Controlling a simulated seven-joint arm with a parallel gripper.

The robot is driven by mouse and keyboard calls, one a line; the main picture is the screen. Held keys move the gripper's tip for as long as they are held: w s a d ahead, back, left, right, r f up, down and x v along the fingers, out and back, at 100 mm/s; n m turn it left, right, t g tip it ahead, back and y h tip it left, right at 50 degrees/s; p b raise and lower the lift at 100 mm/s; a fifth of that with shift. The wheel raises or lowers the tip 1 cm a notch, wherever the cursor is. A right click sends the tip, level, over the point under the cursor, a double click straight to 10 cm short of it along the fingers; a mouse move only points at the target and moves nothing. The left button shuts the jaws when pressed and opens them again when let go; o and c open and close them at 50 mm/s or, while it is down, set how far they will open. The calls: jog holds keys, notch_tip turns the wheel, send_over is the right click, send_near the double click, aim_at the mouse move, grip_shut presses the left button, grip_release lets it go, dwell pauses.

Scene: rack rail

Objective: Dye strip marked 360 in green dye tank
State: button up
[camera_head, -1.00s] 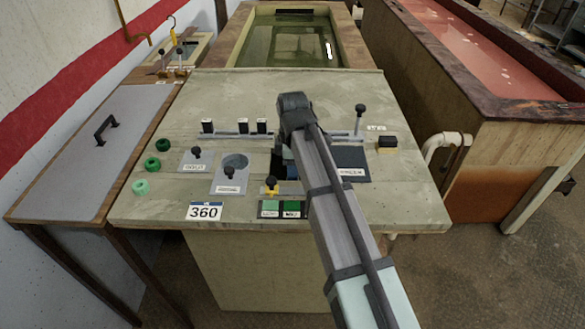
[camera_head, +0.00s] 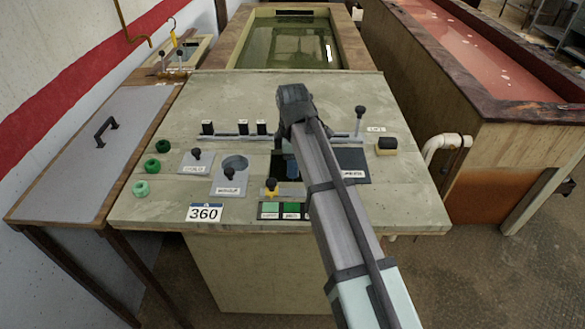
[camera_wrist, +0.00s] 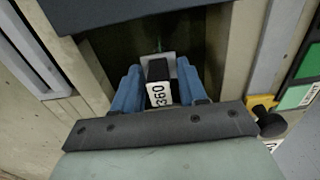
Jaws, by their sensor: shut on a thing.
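My gripper (camera_wrist: 158,82) has blue fingers and is shut on a black strip holder (camera_wrist: 158,70) whose white tag reads 360 (camera_wrist: 157,94). It hangs over a dark rectangular opening (camera_wrist: 110,45) in the bench top; whether the strip reaches into it is hidden. In the head view my gripper (camera_head: 291,170) is mostly hidden behind my wrist, by the dark opening right of the middle. A white card reading 360 (camera_head: 205,212) lies at the bench's front left. The large tank (camera_head: 290,42) with green liquid stands behind the bench.
A rail (camera_head: 225,135) carries several black-and-white tagged holders (camera_head: 207,127). A red-liquid tank (camera_head: 470,50) is at right.

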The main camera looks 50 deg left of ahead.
notch_tip(320, 180, up, 16)
jog(key=shift+f, duration=0.25)
dwell(0.9)
